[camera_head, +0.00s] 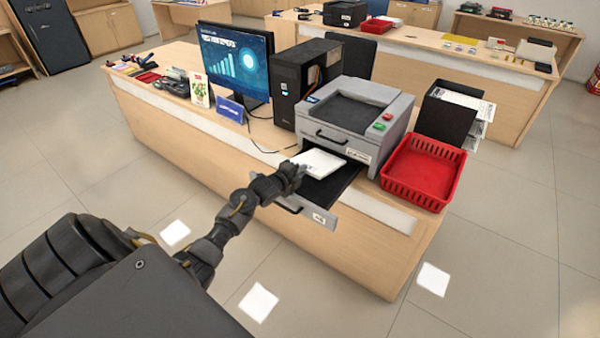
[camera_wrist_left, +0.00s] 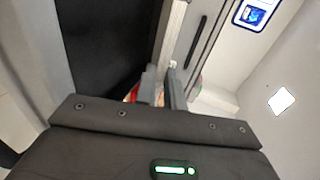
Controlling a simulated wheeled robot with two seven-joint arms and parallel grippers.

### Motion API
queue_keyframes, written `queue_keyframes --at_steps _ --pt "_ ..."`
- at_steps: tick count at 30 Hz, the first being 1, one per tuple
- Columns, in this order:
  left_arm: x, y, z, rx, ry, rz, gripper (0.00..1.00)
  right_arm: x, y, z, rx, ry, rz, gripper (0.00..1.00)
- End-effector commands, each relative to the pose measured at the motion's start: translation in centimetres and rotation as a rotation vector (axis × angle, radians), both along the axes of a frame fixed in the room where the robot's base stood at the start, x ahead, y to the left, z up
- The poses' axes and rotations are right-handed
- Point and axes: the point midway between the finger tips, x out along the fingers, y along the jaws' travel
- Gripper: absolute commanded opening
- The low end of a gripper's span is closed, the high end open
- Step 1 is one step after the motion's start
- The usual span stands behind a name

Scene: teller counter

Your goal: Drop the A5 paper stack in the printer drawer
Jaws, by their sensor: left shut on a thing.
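The white A5 paper stack (camera_head: 319,163) is over the left part of the open printer drawer (camera_head: 337,189) in the head view. My left gripper (camera_head: 299,172) is at the stack's near left edge and shut on it. I cannot tell whether the stack touches the drawer floor. The drawer has a dark inside and a grey front with a white label, and sticks out from the grey printer (camera_head: 348,112). In the left wrist view my gripper fingers (camera_wrist_left: 163,88) are close together; what lies between them is unclear. My right gripper is not in view.
A red basket (camera_head: 424,172) stands right of the drawer, with a black paper holder (camera_head: 448,118) behind it. The computer tower (camera_head: 305,80) and monitor (camera_head: 236,60) stand left of the printer.

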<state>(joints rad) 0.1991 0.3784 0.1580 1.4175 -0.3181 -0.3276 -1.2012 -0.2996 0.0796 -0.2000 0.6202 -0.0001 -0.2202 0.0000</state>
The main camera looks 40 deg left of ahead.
Motion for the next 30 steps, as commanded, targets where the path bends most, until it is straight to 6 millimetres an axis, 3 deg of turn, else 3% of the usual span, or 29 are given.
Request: queue_keyframes --at_steps 2,3,9,20,30 --pt "0.0 0.0 0.1 0.000 -0.003 0.000 0.00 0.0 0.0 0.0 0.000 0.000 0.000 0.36" --pt "0.0 0.0 0.1 0.000 -0.003 0.000 0.12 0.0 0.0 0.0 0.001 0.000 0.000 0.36" --pt "0.0 0.0 0.1 0.000 -0.002 0.000 0.36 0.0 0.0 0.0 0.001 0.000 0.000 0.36" --pt "-0.6 0.0 0.0 0.001 0.001 0.000 0.36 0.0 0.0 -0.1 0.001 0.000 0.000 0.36" --pt "-6.0 -0.1 1.6 0.004 0.001 -0.001 0.36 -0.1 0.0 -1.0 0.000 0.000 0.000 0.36"
